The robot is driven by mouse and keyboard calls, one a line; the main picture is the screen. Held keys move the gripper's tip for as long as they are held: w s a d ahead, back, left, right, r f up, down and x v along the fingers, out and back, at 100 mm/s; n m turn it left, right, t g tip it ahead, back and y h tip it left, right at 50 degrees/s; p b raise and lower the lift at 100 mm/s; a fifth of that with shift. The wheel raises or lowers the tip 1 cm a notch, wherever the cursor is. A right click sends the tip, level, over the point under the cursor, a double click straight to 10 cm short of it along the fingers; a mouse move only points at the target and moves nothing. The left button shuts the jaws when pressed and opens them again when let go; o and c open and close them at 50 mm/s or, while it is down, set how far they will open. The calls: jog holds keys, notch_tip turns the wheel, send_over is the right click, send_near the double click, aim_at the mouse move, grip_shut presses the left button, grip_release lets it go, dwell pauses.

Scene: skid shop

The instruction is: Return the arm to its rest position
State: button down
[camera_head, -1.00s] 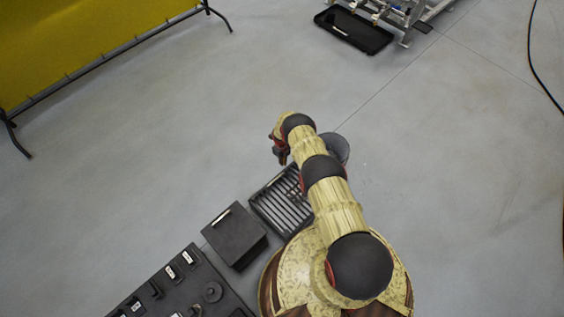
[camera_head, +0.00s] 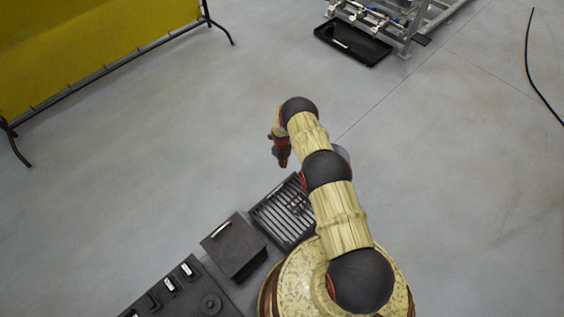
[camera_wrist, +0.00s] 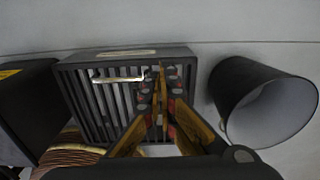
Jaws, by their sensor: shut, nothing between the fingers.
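My arm reaches up and forward from my base in the head view, bent at its joints. My gripper (camera_head: 283,160) hangs at its end, to the left of the arm and beyond the slotted tray (camera_head: 275,226). In the wrist view my gripper (camera_wrist: 160,110) is shut and empty, pointing over the slotted tray (camera_wrist: 68,66). The fingers appear apart from the tray.
A dark bin (camera_wrist: 265,100) stands right of the tray in the wrist view. In the head view a dark box (camera_head: 233,247) and a tool board (camera_head: 180,292) lie at lower left. A black tray (camera_head: 352,45) lies by a metal frame.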

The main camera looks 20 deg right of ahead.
jog(key=shift+r, duration=1.25)
